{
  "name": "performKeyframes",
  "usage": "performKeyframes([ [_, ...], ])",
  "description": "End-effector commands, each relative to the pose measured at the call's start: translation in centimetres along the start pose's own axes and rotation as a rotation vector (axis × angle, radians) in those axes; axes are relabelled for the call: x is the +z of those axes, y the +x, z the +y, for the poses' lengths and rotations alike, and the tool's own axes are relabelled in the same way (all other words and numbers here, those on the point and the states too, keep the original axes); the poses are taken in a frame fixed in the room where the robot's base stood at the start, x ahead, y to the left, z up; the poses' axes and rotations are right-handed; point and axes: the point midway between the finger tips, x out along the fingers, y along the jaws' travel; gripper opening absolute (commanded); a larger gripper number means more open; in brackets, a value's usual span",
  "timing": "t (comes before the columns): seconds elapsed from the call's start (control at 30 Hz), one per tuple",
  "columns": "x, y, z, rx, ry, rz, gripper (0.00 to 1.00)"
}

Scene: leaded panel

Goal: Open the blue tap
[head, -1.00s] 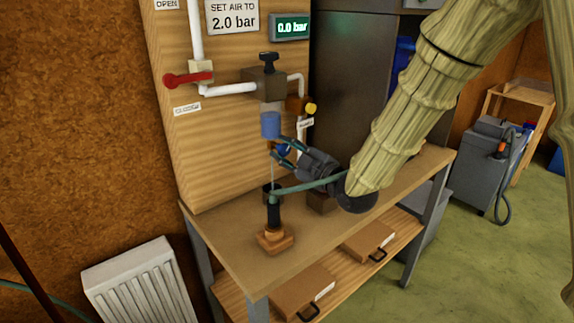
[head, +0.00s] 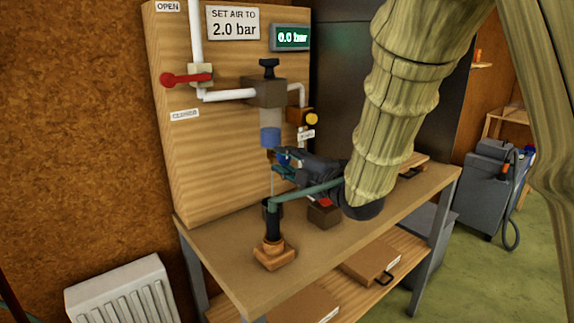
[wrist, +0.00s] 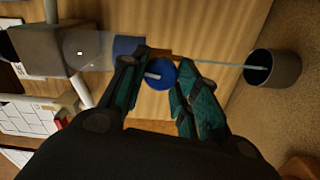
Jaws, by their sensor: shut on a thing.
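The blue tap is a round blue knob with a pale bar across it, seen in the wrist view (wrist: 161,73). It sits under the blue-banded clear bowl (head: 270,136) on the wooden panel. My gripper (head: 280,161) is at the tap, with its teal fingers on either side of the knob in the wrist view (wrist: 162,82). It is shut on the tap. In the head view my fingers hide most of the knob. A thin pale line runs from below the bowl to a dark cup (wrist: 273,68).
A red lever (head: 186,79) on white pipe is at the panel's left. The gauge (head: 290,38) reads 0.0 bar. A white radiator (head: 118,292) is at lower left.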

Motion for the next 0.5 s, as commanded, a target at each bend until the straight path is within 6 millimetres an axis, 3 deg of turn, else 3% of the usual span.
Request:
performKeyframes([
  [0.3,-0.07,-0.01,-0.11,-0.002,-0.001,0.001,0.07],
  [0.33,-0.07,-0.01,-0.11,-0.002,-0.001,0.001,0.33],
  [0.43,-0.06,-0.01,-0.10,-0.002,-0.001,0.001,0.51],
  [0.5,-0.04,-0.02,-0.08,-0.002,0.000,0.001,0.52],
])
